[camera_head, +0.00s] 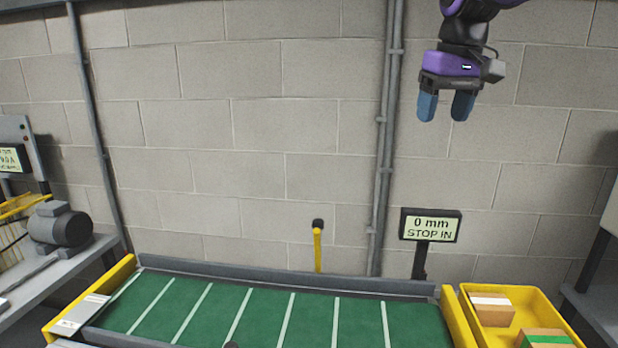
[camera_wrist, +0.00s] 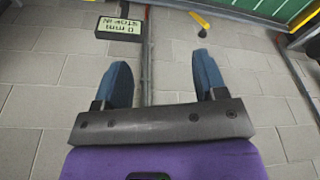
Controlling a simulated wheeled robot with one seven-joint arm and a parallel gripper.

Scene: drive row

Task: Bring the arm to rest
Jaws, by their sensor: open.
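My gripper (camera_head: 446,106) hangs at the upper right in the head view, fingers pointing down, in front of the block wall. Its two blue fingers stand apart with nothing between them. In the wrist view my gripper (camera_wrist: 163,82) also shows open and empty, with only wall behind the fingers. It is well above the conveyor and touches nothing.
A green conveyor belt (camera_head: 262,318) with white stripes runs along the bottom. A yellow bin (camera_head: 548,306) with several blocks stands at its right end. A sign (camera_head: 430,226) reads "0 mm STOP IN". A grey motor (camera_head: 60,226) sits on a left bench. Vertical pipes (camera_head: 388,150) run up the wall.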

